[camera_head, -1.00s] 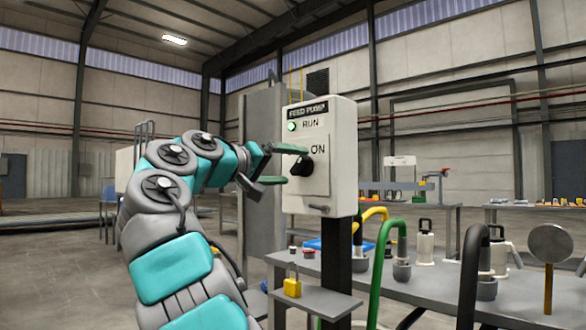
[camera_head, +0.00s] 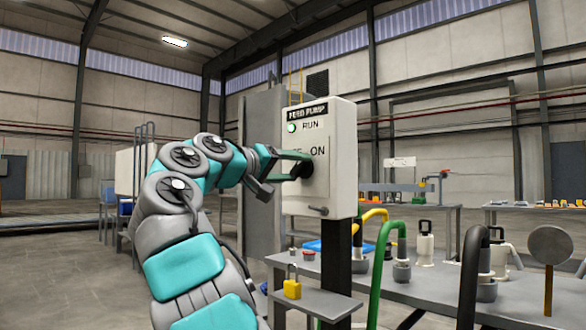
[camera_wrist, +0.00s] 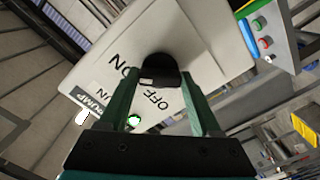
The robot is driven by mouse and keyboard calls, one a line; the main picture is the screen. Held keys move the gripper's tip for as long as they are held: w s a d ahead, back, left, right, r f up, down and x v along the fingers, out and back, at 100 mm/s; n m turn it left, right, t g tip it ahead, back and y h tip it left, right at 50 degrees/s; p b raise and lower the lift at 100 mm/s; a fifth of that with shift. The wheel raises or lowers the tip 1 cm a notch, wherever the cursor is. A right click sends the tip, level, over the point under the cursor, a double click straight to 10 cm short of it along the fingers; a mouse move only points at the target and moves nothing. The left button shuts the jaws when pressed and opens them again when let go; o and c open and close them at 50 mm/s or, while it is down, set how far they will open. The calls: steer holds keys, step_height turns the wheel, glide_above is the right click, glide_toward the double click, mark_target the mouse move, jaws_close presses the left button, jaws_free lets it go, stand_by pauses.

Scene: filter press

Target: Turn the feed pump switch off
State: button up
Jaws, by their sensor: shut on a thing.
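The feed pump switch is a black rotary knob (camera_head: 306,169) on the front of a white control box (camera_head: 331,190) labelled FEED PUMP. It also shows in the wrist view (camera_wrist: 160,68), between the ON and OFF labels. My gripper (camera_head: 300,166) is at the knob, its green fingers closed on opposite sides of it. In the wrist view the fingers (camera_wrist: 160,80) flank the knob. The ON label is clear in the head view, while OFF is mostly hidden by my gripper. The green RUN lamp (camera_head: 291,128) is lit. I cannot tell which label the knob points to.
Below the box, a small shelf (camera_head: 318,302) holds a yellow padlock (camera_head: 292,288). To the right, a grey bench (camera_head: 430,285) carries hoses and white jugs. A latch handle (camera_head: 318,210) sticks out low on the box front. Open floor lies to the left.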

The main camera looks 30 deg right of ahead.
steer(key=c, duration=0.3)
